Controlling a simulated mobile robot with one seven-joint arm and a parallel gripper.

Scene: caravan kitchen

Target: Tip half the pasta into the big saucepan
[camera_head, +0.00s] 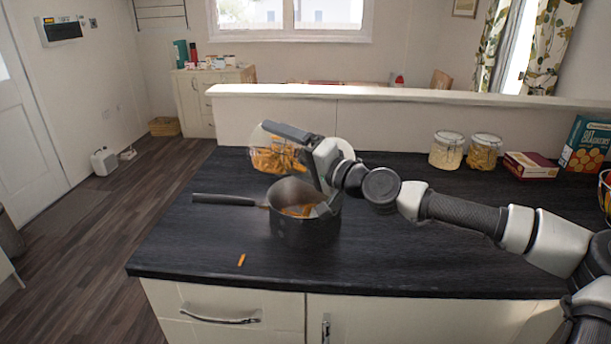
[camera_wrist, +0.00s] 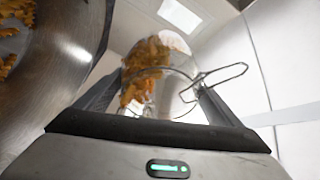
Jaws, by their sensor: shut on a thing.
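A clear glass jar (camera_head: 274,155) of orange pasta is held tilted above the big saucepan (camera_head: 290,228), a dark pan with its handle to the left. My gripper (camera_head: 293,168) is shut on the jar; its fingers lie on both sides of the glass. The jar also shows in the wrist view (camera_wrist: 150,72), with a wire clip at its right and pasta inside. Pasta (camera_head: 298,211) lies in the saucepan. The pan's inside, with several pieces, fills the left of the wrist view (camera_wrist: 62,65). My gripper hides part of the pan's right side. How much pasta remains in the jar is hard to judge.
One pasta piece (camera_head: 241,260) lies on the dark worktop (camera_head: 420,265) in front of the pan. Two lidded jars (camera_head: 447,150) (camera_head: 485,152), a red box (camera_head: 532,165) and a cracker box (camera_head: 586,146) stand at the back right. The worktop's front left is otherwise clear.

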